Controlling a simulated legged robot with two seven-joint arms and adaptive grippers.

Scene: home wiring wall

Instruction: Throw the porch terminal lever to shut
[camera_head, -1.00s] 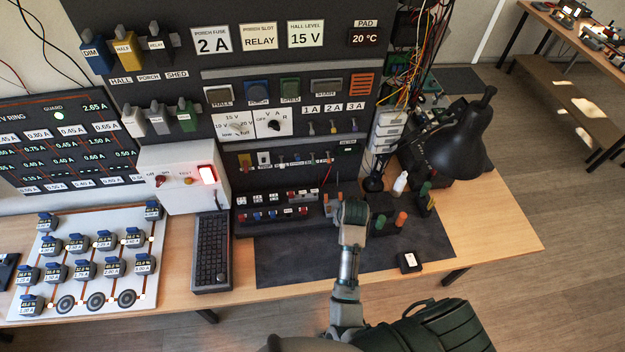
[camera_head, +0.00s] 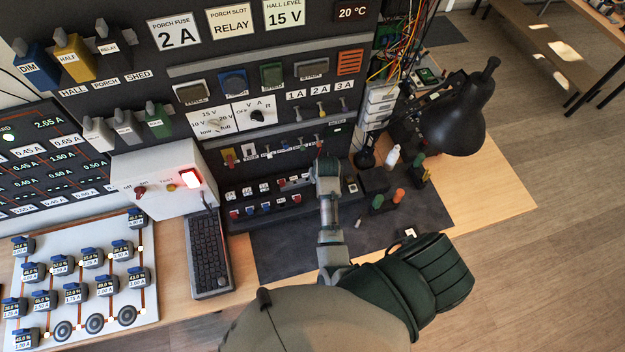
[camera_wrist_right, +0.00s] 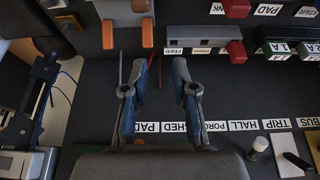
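My right gripper (camera_head: 327,163) is at the lower right of the dark panel, by the right end of the lower terminal rows. In the right wrist view its two fingers (camera_wrist_right: 160,72) are apart, with nothing held between them. Beyond them are a grey terminal block (camera_wrist_right: 200,48) with small labels, one reading FEED, and a red lever (camera_wrist_right: 237,52) at its right end. A label strip (camera_wrist_right: 215,126) includes PAD, SHED, PORCH and HALL. Which lever is the porch one, and its position, I cannot tell. My left gripper is not in view.
A black lamp (camera_head: 455,115), a white bottle (camera_head: 392,156) and orange and green pegs (camera_head: 398,196) stand right of my arm. A keyboard (camera_head: 208,252) and white box (camera_head: 165,180) are at left. The dark mat (camera_head: 285,255) is mostly clear.

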